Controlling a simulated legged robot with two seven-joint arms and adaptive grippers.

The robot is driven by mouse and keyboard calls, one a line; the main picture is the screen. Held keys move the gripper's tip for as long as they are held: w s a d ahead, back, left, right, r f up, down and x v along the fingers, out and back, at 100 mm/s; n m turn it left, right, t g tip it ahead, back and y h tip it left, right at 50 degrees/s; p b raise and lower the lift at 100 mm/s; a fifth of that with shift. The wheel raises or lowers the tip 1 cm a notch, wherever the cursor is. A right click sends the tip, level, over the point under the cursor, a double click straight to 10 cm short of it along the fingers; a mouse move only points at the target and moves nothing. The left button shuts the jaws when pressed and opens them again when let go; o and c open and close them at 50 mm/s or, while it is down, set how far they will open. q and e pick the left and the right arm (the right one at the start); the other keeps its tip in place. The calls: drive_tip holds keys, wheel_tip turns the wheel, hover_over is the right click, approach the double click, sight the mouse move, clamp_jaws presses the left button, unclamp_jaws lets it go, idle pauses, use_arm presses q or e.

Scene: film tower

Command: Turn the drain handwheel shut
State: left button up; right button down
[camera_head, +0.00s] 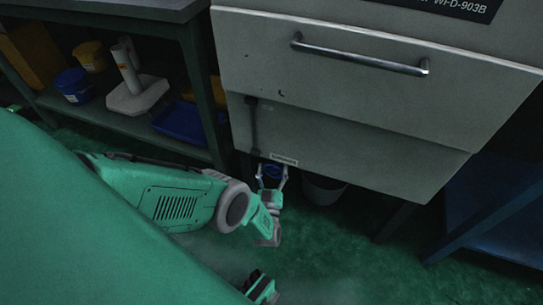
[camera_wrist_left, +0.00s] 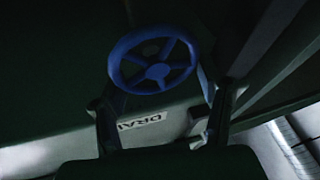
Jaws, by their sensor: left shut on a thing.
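The drain handwheel (camera_wrist_left: 158,70) is a blue spoked wheel under the cabinet, beside a pale label that reads "DRA..." (camera_wrist_left: 142,122) in the left wrist view. In the head view, a small dark blue part of the handwheel (camera_head: 271,171) shows below the cabinet's lower edge. My left gripper (camera_head: 271,176) reaches up to it, one finger on each side, and is shut on the handwheel. Its fingers also show on both sides of the wheel in the left wrist view (camera_wrist_left: 160,88). Part of another green gripper (camera_head: 262,288) shows at the bottom of the head view; its fingers are unclear.
The grey cabinet (camera_head: 330,120) with a bar handle (camera_head: 360,55) hangs over the wheel. A shelf with tubs (camera_head: 75,84) and a blue tray (camera_head: 178,122) is at left. Green floor lies in front.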

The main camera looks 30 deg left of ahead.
use_arm(q)
drive_tip(key=shift+d+f+m+t+h, duration=0.15)
drive_tip(key=shift+d+m+t+h, duration=0.2)
drive_tip(key=shift+m, duration=0.6)
drive_tip(key=shift+d+f+m+t+h, duration=0.1)
drive_tip(key=shift+d+m+t+h, duration=0.2)
drive_tip(key=shift+m, duration=0.65)
drive_tip(key=shift+a+m+h, duration=0.1)
drive_tip(key=shift+m+h, duration=0.15)
drive_tip(key=shift+m, duration=0.05)
drive_tip(key=o, duration=0.9)
drive_tip(key=shift+f, duration=0.15)
drive_tip(key=shift+w+a+r, duration=0.1)
drive_tip(key=shift+a+r, duration=0.1)
